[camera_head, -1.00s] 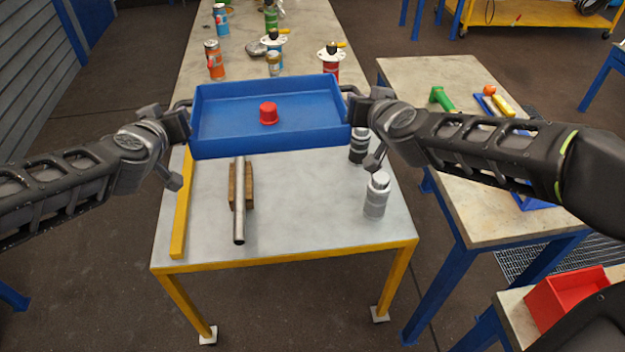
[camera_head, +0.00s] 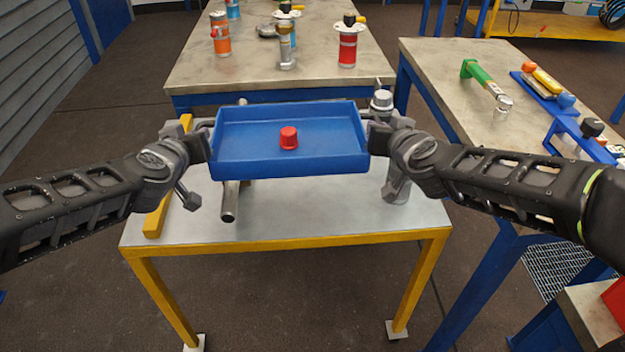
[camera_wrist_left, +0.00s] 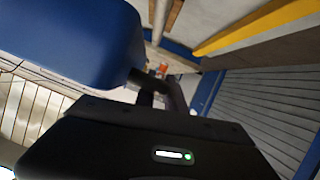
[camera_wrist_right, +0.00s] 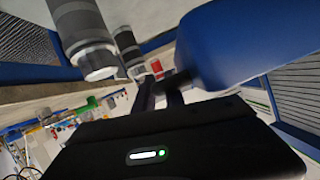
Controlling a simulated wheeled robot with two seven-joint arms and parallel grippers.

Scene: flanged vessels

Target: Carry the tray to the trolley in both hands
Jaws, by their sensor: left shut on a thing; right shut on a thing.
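The blue tray (camera_head: 240,165) is held up above the yellow-framed table, between my two grippers. A small red cap-like piece (camera_head: 289,138) stands in it. My left gripper (camera_head: 207,146) is shut on the tray's left end. My right gripper (camera_head: 371,138) is shut on its right end. The handles are largely hidden by the grippers. The tray's blue wall also shows in the left wrist view (camera_wrist_left: 70,40) and the right wrist view (camera_wrist_right: 250,45). A yellow trolley (camera_head: 560,28) is partly visible at the far top right.
The yellow-framed table (camera_head: 290,222) below carries a metal pipe (camera_head: 228,205), a yellow bar (camera_head: 157,215) and grey canisters (camera_head: 396,185), partly hidden. A bench (camera_head: 220,75) with flanged vessels stands behind. Another bench (camera_head: 440,60) with tools stands right. Open floor (camera_head: 80,130) lies left.

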